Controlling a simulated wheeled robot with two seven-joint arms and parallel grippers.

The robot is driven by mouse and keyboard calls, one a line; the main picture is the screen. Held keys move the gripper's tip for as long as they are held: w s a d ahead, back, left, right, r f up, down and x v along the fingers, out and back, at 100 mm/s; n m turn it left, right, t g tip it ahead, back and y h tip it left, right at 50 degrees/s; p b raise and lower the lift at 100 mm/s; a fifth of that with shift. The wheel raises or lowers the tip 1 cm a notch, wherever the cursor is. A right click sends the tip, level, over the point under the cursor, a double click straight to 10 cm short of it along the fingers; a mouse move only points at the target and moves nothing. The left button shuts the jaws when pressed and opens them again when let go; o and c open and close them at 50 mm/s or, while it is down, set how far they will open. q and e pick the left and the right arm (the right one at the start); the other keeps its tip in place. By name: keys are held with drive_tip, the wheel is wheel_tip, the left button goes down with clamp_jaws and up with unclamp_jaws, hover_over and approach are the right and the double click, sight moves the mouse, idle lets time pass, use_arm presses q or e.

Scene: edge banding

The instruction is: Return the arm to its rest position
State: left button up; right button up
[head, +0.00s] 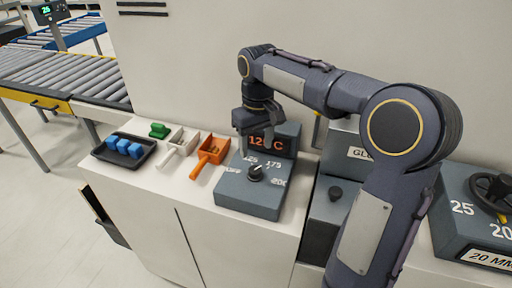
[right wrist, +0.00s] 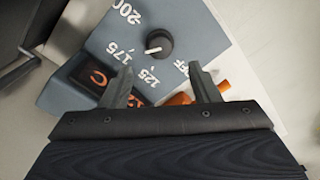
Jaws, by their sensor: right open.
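My right arm reaches in from the right in the head view. Its right gripper (head: 257,132) points down over the grey dial box, just above and behind the black knob (head: 255,173). In the right wrist view the two fingers of the gripper (right wrist: 162,88) are apart with nothing between them. The knob (right wrist: 159,42) stands beyond the fingertips, apart from them. The dial box (head: 248,198) has a display reading 12 and C, partly hidden by the gripper, and marks including 125 and 175. My left gripper is not in view.
Left of the dial box are an orange scoop (head: 209,153), a white scoop (head: 178,145), a green piece (head: 159,130) and a black tray (head: 100,152) with blue blocks. A second box with a knob (head: 335,194) and a box with a handwheel (head: 495,190) stand right. A roller conveyor (head: 62,75) is far left.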

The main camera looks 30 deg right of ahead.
idle(0.3)
drive_tip(key=s+a+f+t+y, duration=0.1)
drive_tip(key=s+a+f+t, duration=0.1)
drive_tip(key=s, duration=0.5)
drive_tip(key=s+a+f+m+t+y, duration=0.1)
drive_tip(key=s+a+f, duration=0.1)
drive_tip(key=s, duration=0.6)
drive_tip(key=s+a+f+m+t+y, duration=0.1)
drive_tip(key=s+a+f+t, duration=0.1)
drive_tip(key=s+a, duration=0.2)
drive_tip(key=s, duration=0.3)
drive_tip(key=shift+s+t, duration=0.15)
drive_tip(key=shift+t, duration=0.15)
